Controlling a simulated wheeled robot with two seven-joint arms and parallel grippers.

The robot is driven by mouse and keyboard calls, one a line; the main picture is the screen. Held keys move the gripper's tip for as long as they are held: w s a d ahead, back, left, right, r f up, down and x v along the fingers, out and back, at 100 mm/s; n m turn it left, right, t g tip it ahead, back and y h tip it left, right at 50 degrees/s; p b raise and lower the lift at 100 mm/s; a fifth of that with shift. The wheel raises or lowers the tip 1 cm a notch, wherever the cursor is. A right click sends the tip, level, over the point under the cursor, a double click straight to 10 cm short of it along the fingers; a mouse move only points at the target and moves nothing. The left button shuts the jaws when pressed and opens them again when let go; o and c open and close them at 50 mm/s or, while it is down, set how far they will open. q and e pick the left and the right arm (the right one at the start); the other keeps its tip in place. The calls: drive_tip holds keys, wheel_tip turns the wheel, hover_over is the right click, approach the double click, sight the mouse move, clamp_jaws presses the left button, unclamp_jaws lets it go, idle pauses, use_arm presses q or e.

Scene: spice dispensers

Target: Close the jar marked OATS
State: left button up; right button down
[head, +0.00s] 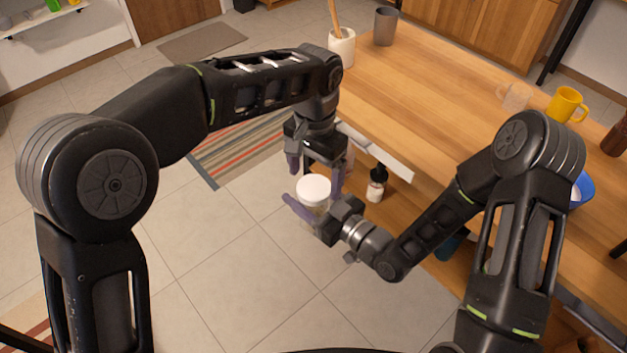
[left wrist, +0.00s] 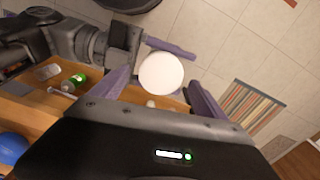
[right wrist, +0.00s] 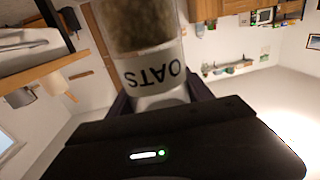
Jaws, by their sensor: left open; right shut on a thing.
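The OATS jar is a clear jar with brown contents and black lettering, seen upside down in the right wrist view (right wrist: 152,76). In the head view its white round lid (head: 313,187) is at the top of the jar; I cannot tell whether it is fully seated. My right gripper (head: 318,206) is shut on the jar and holds it up off the floor beside the table. My left gripper (head: 315,168) is open above the jar, fingers pointing down. In the left wrist view the lid (left wrist: 161,73) lies between the left fingers, with gaps on both sides.
The wooden table (head: 440,100) is to the right, with a grey cup (head: 385,26), a white utensil pot (head: 342,47) and a yellow mug (head: 566,104). A dark-topped bottle (head: 376,186) stands near the grippers. A striped rug (head: 235,150) lies on the floor.

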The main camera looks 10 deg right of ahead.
use_arm(q)
drive_tip(key=shift+r, duration=0.9)
drive_tip(key=shift+c, duration=0.4)
drive_tip(key=shift+s+d+r, duration=0.25)
drive_tip(key=shift+s+d, duration=0.05)
drive_tip(key=shift+d, duration=0.3)
drive_tip(key=shift+d+r, duration=0.2)
drive_tip(key=shift+r, duration=0.05)
drive_tip(key=shift+r+t+y, duration=0.25)
drive_tip(key=shift+t+y, duration=0.05)
drive_tip(key=n, duration=0.1)
drive_tip(key=a+r+n, duration=0.1)
drive_tip(key=n, duration=0.1)
drive_tip(key=w+r+n, duration=0.1)
drive_tip(key=n, duration=0.1)
drive_tip(key=shift+a, duration=0.35)
drive_tip(key=shift+s+n, duration=0.15)
drive_tip(key=shift+n, duration=0.75)
